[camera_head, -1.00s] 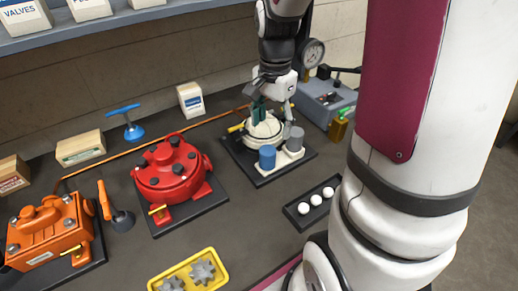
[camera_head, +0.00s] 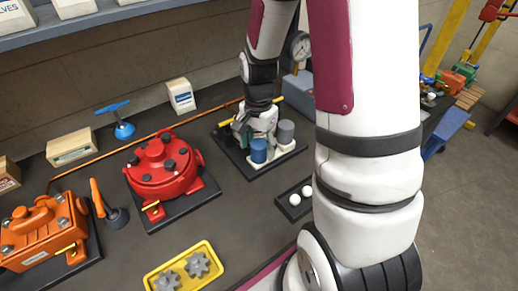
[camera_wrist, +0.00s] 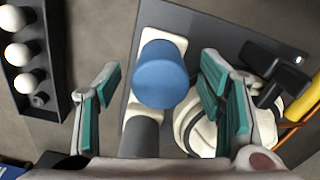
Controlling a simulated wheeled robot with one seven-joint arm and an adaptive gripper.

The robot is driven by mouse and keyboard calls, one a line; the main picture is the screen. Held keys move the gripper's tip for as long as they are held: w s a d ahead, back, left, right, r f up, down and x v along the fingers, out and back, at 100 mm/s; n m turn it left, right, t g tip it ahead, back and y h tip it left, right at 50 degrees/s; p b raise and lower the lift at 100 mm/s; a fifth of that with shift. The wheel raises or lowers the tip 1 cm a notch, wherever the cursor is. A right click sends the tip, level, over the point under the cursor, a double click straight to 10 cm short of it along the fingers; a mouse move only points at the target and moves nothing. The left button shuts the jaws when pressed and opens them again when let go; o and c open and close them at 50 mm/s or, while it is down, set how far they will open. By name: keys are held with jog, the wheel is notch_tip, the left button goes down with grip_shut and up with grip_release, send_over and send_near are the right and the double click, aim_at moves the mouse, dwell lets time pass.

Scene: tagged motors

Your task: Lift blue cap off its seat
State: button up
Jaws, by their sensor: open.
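The blue cap (camera_wrist: 162,75) is a short blue cylinder on a cream seat (camera_wrist: 163,42). In the wrist view it stands between my gripper's (camera_wrist: 160,98) two teal-padded fingers, with a gap on each side. My gripper is open and holds nothing.
A grey cylinder (camera_head: 286,131) stands right beside the blue cap. The cream housing (camera_wrist: 205,130) lies close to one finger. A dark tray of white balls (camera_head: 294,200) is in front. A red motor (camera_head: 163,168) stands to the left.

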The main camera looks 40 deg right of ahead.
aim_at(259, 144)
jog(key=c, duration=1.2)
jog(key=shift+c, duration=0.2)
jog(key=shift+r, duration=0.15)
jog(key=shift+r, duration=1.45)
jog(key=shift+s+r, duration=0.1)
jog(key=shift+r, duration=0.15)
jog(key=s+d+r+p, duration=0.2)
jog(key=s, duration=1.2)
jog(key=shift+s+r+p, duration=0.3)
jog(key=shift+r+p, duration=0.6)
jog(key=shift+p, duration=0.35)
jog(key=shift+s+r+p, duration=0.25)
jog(key=shift+r+p, duration=0.65)
jog(key=shift+p, duration=0.3)
jog(key=shift+s+r+p, duration=0.3)
jog(key=shift+r+p, duration=0.6)
jog(key=shift+p, duration=0.35)
